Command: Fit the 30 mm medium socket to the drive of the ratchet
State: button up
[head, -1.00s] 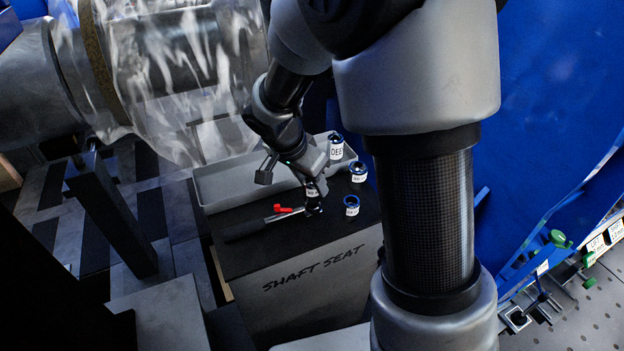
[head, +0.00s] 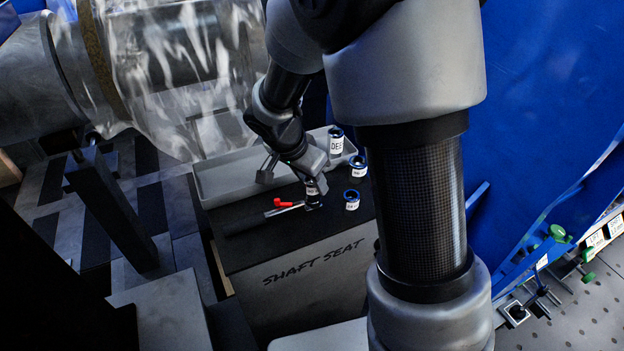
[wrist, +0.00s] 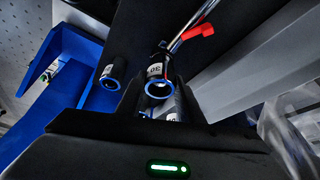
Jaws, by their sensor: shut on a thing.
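The ratchet lies on the dark bench top, its handle (head: 255,224) pointing left; a red piece (head: 283,203) sits on it. My gripper (head: 314,184) is shut on a socket (head: 313,194) directly over the ratchet's head. In the wrist view the socket (wrist: 157,72), with a blue ring and a label reading 30, sits between the fingers (wrist: 158,100), the ratchet shaft (wrist: 188,30) running away behind it. The socket appears at or very near the drive; the drive itself is hidden, so I cannot tell whether it is seated.
A tall socket labelled DEEP (head: 336,142) and two shorter blue-ringed sockets (head: 358,168) (head: 352,201) stand right of my gripper. A grey tray (head: 225,180) lies behind the ratchet. The bench front reads SHAFT SEAT (head: 313,266). A blue panel (head: 540,100) rises at right.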

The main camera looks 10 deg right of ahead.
jog(key=o, duration=1.3)
jog(key=p+v, duration=0.4)
jog(key=v, duration=1.3)
jog(key=shift+a+r, duration=0.1)
jog(key=shift+r, duration=0.1)
jog(key=s+d+r+n+t+y, duration=0.25)
jog(key=s+r+n, duration=0.2)
jog(key=s, duration=0.45)
jog(key=s+d+r+n+t+y, duration=0.1)
jog(key=s+d+r+n, duration=0.2)
jog(key=s+n, duration=0.4)
jog(key=shift+m+g, duration=0.35)
jog(key=shift+m, duration=0.1)
jog(key=r+p, duration=1.5)
jog(key=p, duration=0.1)
jog(key=s+r+p, duration=0.1)
jog(key=r+p, duration=0.7)
jog(key=shift+d+r, duration=0.15)
jog(key=shift+r, duration=0.15)
